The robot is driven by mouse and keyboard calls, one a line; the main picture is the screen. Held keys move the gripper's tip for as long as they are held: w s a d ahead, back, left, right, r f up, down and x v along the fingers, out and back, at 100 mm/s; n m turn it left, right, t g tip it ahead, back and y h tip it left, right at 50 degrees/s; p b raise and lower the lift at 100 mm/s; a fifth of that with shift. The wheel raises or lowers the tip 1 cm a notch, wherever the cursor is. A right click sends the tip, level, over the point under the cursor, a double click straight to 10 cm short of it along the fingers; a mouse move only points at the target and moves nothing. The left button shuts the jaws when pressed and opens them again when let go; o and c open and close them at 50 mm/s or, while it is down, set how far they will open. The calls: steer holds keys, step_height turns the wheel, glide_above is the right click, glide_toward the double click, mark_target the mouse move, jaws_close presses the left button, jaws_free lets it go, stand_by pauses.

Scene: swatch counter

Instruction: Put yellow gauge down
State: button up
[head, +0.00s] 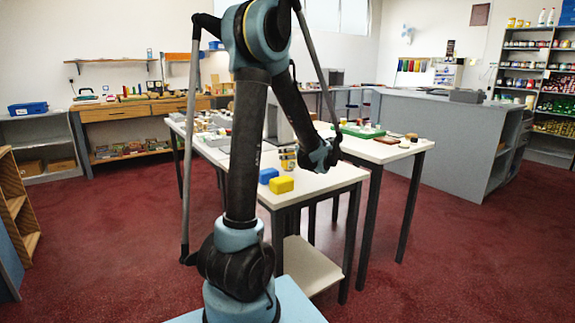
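A yellow block (280,184), which may be the yellow gauge, rests near the front left edge of the near white table (318,183). A blue block (268,175) sits just behind it, to the left. My gripper (329,157) is above the right part of this table, to the right of the yellow block and apart from it. The gripper is small and dark here, so I cannot tell whether its fingers are open or shut, or whether they hold anything.
Yellow-and-dark items (288,158) stand behind the blocks, partly hidden by my arm. A green board (362,131) with small items lies on the table farther back. A grey counter (445,140) stands at right. Red floor (440,270) is clear at front right.

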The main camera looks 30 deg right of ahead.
steer(key=shift+w, duration=0.15)
steer(key=c, duration=1.2)
